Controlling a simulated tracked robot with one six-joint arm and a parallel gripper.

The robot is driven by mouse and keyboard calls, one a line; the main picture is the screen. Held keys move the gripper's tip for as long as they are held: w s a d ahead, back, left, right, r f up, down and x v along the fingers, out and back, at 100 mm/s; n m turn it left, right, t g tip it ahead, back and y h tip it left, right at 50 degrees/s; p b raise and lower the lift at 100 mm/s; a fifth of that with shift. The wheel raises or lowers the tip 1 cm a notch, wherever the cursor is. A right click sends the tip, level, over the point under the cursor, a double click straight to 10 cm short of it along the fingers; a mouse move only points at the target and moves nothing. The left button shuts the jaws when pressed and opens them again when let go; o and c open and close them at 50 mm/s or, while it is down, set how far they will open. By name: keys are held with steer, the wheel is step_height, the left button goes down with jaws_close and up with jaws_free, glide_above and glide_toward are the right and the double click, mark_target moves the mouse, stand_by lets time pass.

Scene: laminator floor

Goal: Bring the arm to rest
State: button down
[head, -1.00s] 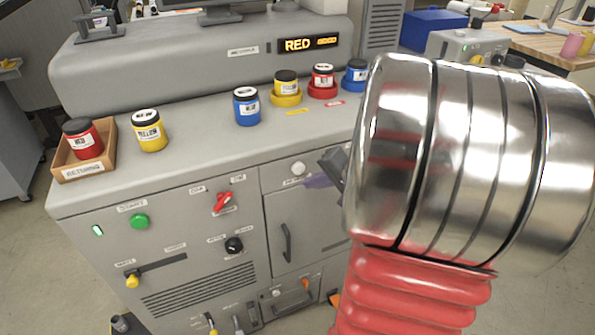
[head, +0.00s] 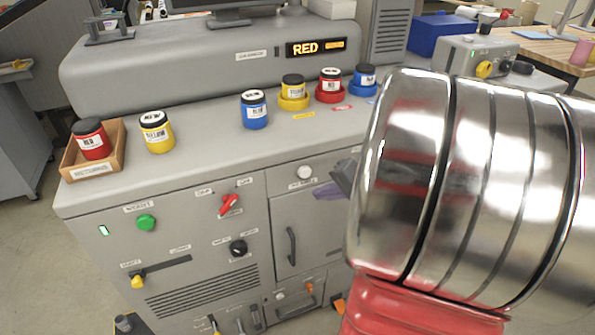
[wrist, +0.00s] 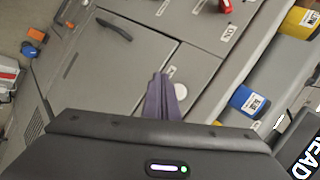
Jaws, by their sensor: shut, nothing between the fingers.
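My arm's large metal section fills the right side of the head view, with red bellows below it. In the wrist view my gripper (wrist: 160,98) shows as dark purple fingers held together, with nothing between them. It points toward the grey machine front (wrist: 140,50), near a door with a dark handle. In the head view a small piece of my gripper (head: 330,189) shows at the left of the metal section, before the machine's front. Most of the gripper is hidden there by the arm.
Jars stand on the machine top: red in a return tray (head: 118,150), yellow (head: 157,132), blue (head: 254,110), and three on coloured rings at the back. The front carries a green button (head: 146,222), a red switch (head: 230,205) and knobs. A blue box (head: 437,35) stands behind.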

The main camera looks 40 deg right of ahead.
steer(key=a+r+n+g+y, duration=0.3)
steer(key=a+n, duration=0.4)
steer(key=a, duration=1)
steer(key=s+a+r+n+g+h, duration=0.1)
steer(key=s+a+r+n+h, duration=0.3)
steer(key=s+a+n, duration=0.3)
steer(key=shift+s+a+r, duration=0.5)
steer(key=shift+a+r, duration=0.1)
steer(key=shift+a, duration=1.35)
